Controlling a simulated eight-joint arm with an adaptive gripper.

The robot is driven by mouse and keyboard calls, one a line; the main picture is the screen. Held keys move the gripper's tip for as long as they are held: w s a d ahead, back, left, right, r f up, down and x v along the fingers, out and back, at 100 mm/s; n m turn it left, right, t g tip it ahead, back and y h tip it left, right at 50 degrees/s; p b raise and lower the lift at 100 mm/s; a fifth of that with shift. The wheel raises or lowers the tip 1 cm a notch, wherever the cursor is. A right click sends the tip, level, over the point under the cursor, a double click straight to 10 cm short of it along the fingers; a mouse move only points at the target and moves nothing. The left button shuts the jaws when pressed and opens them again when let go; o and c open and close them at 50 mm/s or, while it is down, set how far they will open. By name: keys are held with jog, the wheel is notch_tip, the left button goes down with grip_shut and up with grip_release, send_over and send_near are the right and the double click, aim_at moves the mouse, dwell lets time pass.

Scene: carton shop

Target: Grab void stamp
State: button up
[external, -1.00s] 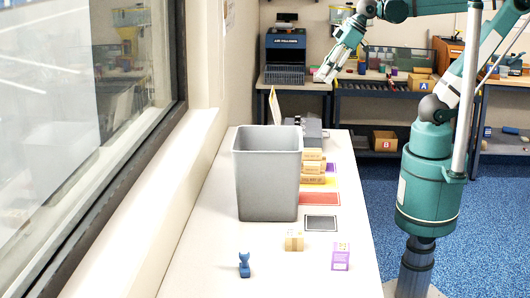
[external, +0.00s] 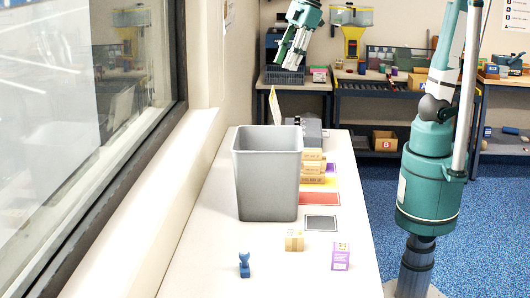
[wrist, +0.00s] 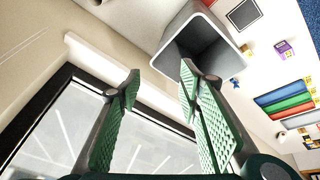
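A small blue stamp (external: 244,264) stands upright near the front of the white table, left of two small boxes. A small blue shape, likely this stamp, shows beside the bin in the wrist view (wrist: 235,83). I cannot read any label on it. My gripper (external: 290,58) is high up beyond the grey bin, far from the stamp. In the wrist view my gripper (wrist: 160,92) has its two green-padded fingers apart with nothing between them.
The tall grey bin (external: 266,185) stands mid-table, between my gripper and the stamp. A tan box (external: 294,241) and a purple-sided box (external: 341,257) sit right of the stamp. Stacked cartons (external: 312,168) stand behind the bin. The window wall (external: 165,185) borders the left.

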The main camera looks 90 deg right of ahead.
jog(key=w+a+n+g, duration=0.1)
jog(key=w+a+n, duration=0.1)
jog(key=w+a, duration=0.35)
jog(key=w+a+n, duration=0.1)
jog(key=w+a, duration=0.1)
jog(key=a, duration=0.6)
jog(key=n+g+h+p, duration=0.1)
jog(key=n+g, duration=0.2)
jog(key=n, duration=0.6)
send_over(244, 256)
jog(key=d, duration=0.2)
notch_tip(244, 256, down, 12)
jog(key=f, duration=2.6)
jog(key=shift+w+a, duration=0.1)
jog(key=shift+w, duration=0.15)
jog(key=shift+f, duration=0.2)
jog(key=shift+f, duration=1.3)
